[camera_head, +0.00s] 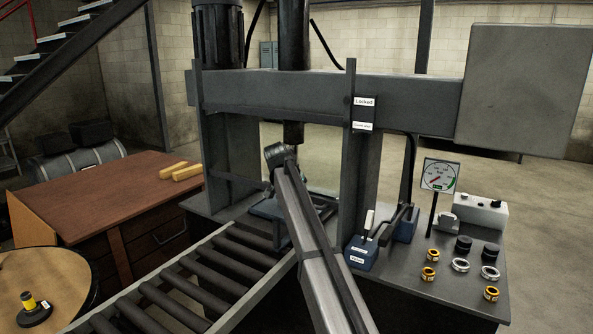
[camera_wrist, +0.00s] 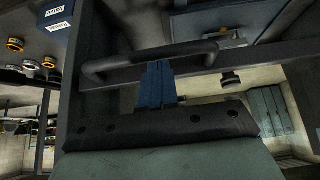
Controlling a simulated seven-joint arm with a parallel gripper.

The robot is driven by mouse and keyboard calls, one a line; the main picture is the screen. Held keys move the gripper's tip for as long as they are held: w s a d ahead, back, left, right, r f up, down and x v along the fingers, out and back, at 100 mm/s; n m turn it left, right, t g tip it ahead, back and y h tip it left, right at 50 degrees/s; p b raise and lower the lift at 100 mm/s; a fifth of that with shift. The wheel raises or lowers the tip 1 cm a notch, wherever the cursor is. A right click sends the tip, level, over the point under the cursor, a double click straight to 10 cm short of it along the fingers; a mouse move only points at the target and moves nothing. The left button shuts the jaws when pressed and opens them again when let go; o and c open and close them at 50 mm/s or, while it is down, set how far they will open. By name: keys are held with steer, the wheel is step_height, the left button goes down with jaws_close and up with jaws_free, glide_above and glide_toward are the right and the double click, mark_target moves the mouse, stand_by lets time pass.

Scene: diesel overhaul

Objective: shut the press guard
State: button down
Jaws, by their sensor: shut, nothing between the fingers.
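The guard's dark bar handle (camera_wrist: 150,59) crosses the upper middle of the wrist view. It is fixed in front of a grey rail (camera_wrist: 205,76), which I take to be part of the press guard. My gripper (camera_wrist: 158,66) points at the handle with its blue fingers shut and empty. The fingertips end at the handle's near side; I cannot tell whether they touch it. In the head view my arm reaches between the press columns, and the fingers are hidden. The ram (camera_head: 293,132) hangs above my wrist. A "Locked" label (camera_head: 364,101) is on the right column.
A roller conveyor (camera_head: 215,270) leads to the press from the front left. At right, a bench (camera_head: 400,280) carries a blue pump (camera_head: 362,252), a gauge (camera_head: 440,175) and several rings. A brown workbench (camera_head: 110,205) stands at left with yellow blocks (camera_head: 182,171).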

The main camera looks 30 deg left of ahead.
mark_target(321, 140)
step_height(321, 140, down, 10)
steer(key=shift+f, duration=0.2)
steer(key=shift+w+r, duration=0.1)
stand_by(0.3)
steer(key=w+r+v, duration=0.1)
steer(key=w+v, duration=0.1)
steer(key=v, duration=1.1)
steer(key=shift+g, duration=0.8)
steer(key=w+r, duration=0.2)
steer(key=r, duration=0.3)
steer(key=w+d+r, duration=0.1)
steer(key=w+r, duration=0.1)
steer(key=r, duration=0.4)
steer(key=w+r, duration=0.1)
steer(key=r, duration=0.4)
steer(key=shift+w+d+r, duration=0.2)
steer(key=shift+w+d, duration=0.1)
steer(key=shift+w, duration=0.1)
steer(key=w+d+r+g, duration=0.15)
steer(key=d+r, duration=0.25)
steer(key=r, duration=1.1)
steer(key=x, duration=0.8)
steer(key=s+x, duration=0.1)
steer(key=x, duration=0.3)
steer(key=shift+d+f, duration=0.2)
steer(key=shift+f, duration=0.9)
